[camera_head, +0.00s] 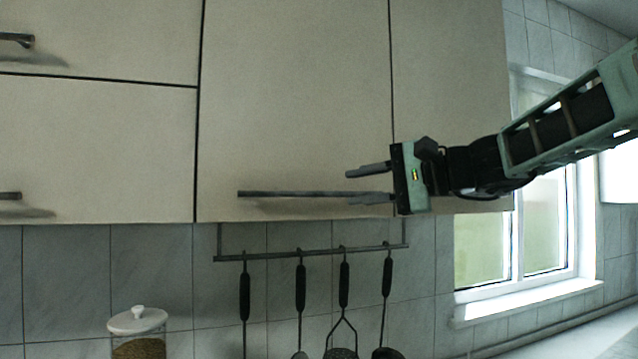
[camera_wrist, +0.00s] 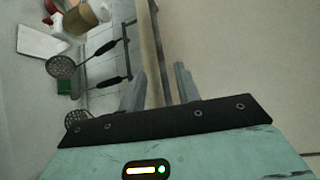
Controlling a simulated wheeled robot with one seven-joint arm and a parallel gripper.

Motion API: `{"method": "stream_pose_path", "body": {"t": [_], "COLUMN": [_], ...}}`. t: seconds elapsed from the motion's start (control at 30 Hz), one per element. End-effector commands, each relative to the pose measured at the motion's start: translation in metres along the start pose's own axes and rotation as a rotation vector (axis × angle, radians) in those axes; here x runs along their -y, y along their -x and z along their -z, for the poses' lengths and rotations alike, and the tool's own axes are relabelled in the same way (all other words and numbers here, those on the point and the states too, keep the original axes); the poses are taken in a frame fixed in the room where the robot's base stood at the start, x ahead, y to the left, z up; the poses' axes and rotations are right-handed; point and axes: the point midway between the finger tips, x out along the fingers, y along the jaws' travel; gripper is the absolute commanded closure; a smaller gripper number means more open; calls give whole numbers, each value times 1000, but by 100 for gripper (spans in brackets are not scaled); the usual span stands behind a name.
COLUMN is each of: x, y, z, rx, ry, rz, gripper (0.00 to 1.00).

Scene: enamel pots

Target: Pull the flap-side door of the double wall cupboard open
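The flap-side door (camera_head: 295,100) is the cream door in the middle of the head view, beside the stacked flap fronts, and looks closed. Its grey bar handle (camera_head: 290,194) runs level near its bottom edge. My gripper (camera_head: 350,187) is open in front of the handle's right part, one finger above the other. The lower finger overlaps the bar in the head view. In the wrist view my gripper (camera_wrist: 158,82) has the handle (camera_wrist: 158,40) running between its spread fingers. I cannot tell whether a finger touches it.
The other cream door (camera_head: 450,90) is at right, partly behind my arm. Two flap fronts (camera_head: 100,150) are at left. Below hangs a rail (camera_head: 310,254) with several utensils. A lidded jar (camera_head: 138,335) stands at lower left. A window (camera_head: 515,230) is at right.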

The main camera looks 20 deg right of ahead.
Motion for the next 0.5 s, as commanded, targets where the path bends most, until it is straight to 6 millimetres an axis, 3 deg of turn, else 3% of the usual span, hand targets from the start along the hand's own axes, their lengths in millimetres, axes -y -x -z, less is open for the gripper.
{"method": "stream_pose_path", "body": {"t": [0.2,0.5], "x": [3,1], "y": [-45,-80], "z": [-1,0], "rx": [4,1], "ry": [-3,0], "rz": [-3,-1], "gripper": [67,67]}}
